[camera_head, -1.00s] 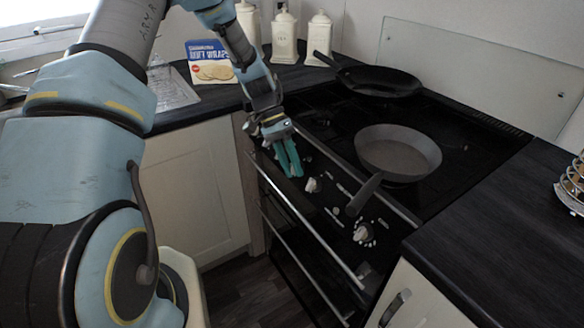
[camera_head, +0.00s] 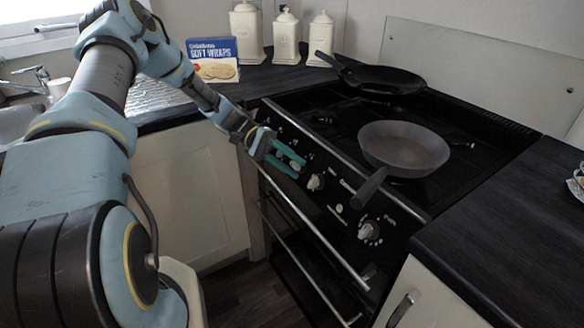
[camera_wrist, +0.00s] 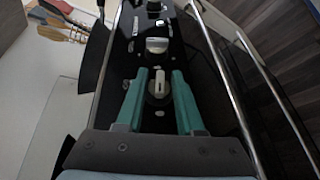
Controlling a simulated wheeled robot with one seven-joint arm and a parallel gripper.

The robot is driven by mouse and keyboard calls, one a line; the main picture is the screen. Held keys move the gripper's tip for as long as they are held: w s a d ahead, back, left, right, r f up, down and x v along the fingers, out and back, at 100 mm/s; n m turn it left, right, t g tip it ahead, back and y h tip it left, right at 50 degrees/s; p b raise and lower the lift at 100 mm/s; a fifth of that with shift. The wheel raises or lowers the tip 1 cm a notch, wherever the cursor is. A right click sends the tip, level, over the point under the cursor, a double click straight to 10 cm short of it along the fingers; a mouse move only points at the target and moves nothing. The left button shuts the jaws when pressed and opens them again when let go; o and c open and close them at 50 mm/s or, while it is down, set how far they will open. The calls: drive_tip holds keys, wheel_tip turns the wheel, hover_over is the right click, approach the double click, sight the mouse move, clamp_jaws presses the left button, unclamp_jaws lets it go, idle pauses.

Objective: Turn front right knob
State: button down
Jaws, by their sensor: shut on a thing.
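My gripper (camera_head: 285,160) is at the left part of the cooker's black front control panel (camera_head: 343,195). Its teal fingers are shut on a pale knob (camera_wrist: 158,86), one on each side of it; in the head view this knob (camera_head: 294,166) is partly hidden by the fingers. In the wrist view the knob's grip runs up and down the picture. A second pale knob (camera_head: 316,182) sits just to the right, and it also shows in the wrist view (camera_wrist: 157,45) with its grip crosswise. A third knob (camera_head: 369,231) is farther right.
A steel rail (camera_head: 318,233) runs along the cooker front below the knobs. A grey pan (camera_head: 404,148) stands on the hob, its handle (camera_head: 368,188) reaching over the panel's edge. A black pan (camera_head: 383,79) is behind it. Dark worktop (camera_head: 500,225) lies to the right.

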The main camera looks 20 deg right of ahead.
sight(292, 163)
drive_tip(key=shift+w+n+h, duration=0.1)
drive_tip(key=shift+n+h, duration=0.3)
drive_tip(key=shift+h, duration=0.1)
drive_tip(key=c, duration=0.8)
unclamp_jaws()
wheel_tip(292, 163, up, 10)
drive_tip(key=shift+f+b, duration=0.1)
drive_tip(key=shift+b, duration=1.1)
